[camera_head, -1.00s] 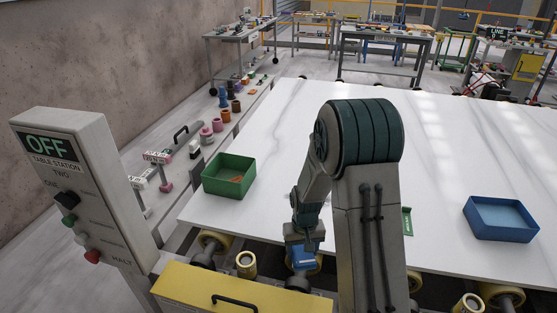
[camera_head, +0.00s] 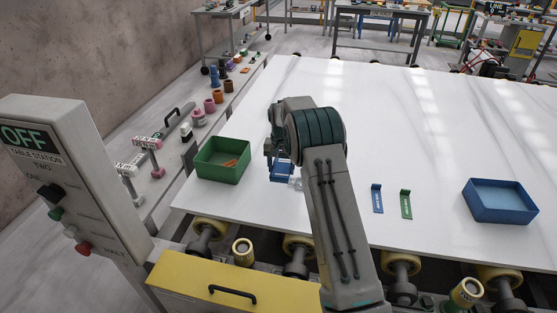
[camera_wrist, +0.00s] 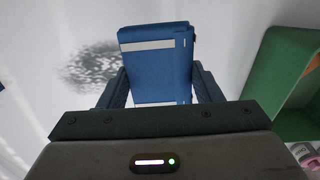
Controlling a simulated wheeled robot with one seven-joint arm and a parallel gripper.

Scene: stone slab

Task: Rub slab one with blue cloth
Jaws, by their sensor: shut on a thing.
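The white veined slab (camera_head: 440,140) fills the middle of the head view. My gripper (camera_wrist: 160,78) is shut on a blue pad-like thing with pale bands (camera_wrist: 156,52), which looks like the blue cloth, folded or on a block. In the head view the blue cloth (camera_head: 282,173) is at or just above the slab's near left part, right of the green box; I cannot tell if it touches. A dark speckled smudge (camera_wrist: 95,66) shows on the slab in the wrist view, left of the blue cloth. My arm partly hides the gripper in the head view.
A green box (camera_head: 222,175) with an orange thing inside stands close left of my gripper. A blue tray (camera_head: 500,213) sits at the right. Small blue (camera_head: 377,198) and green (camera_head: 405,204) L-shaped pieces lie between. The slab's far part is clear. A control post (camera_head: 70,165) stands left.

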